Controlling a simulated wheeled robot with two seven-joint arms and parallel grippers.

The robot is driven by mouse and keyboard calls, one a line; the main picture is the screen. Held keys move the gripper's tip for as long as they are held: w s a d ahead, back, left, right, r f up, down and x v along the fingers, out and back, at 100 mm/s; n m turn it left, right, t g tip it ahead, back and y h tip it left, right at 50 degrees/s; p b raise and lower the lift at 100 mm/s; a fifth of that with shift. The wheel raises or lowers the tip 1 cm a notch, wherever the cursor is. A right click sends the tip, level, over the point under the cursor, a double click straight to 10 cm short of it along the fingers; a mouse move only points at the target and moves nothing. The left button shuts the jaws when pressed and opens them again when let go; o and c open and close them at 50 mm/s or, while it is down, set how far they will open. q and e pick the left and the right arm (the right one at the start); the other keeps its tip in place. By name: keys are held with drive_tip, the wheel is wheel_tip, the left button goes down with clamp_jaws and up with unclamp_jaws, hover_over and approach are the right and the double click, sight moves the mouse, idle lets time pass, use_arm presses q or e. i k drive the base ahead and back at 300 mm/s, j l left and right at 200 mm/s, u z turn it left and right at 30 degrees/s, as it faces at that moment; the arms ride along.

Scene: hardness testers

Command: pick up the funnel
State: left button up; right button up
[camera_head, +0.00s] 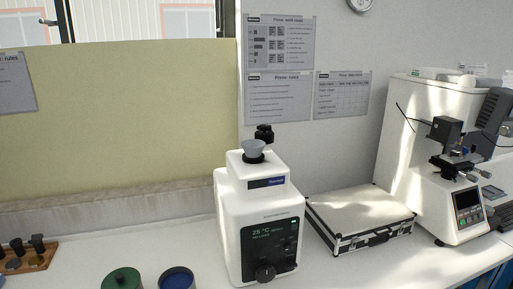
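A small pale grey funnel (253,149) sits on top of the white instrument (240,215), wide end up. Its lower part goes into a black ring-like seat on the instrument's top. A black knob or cap (264,133) stands just behind the funnel. The instrument has a dark front panel with a lit display and a dial. Neither of my grippers shows in the head view.
A white case with dark edges (360,213) lies right of the instrument. A white hardness tester (425,150) stands further right. A green container (122,279), a blue container (176,279) and a wooden holder (30,260) are at front left. Bare counter lies between.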

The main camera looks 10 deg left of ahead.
sight(252, 149)
drive_tip(key=i+l+u, duration=0.1)
drive_tip(key=l, duration=0.3)
drive_tip(key=i+l+u, duration=0.15)
drive_tip(key=l, duration=0.25)
drive_tip(key=i+l+u, duration=0.1)
drive_tip(key=l, duration=0.3)
drive_tip(key=i, duration=0.1)
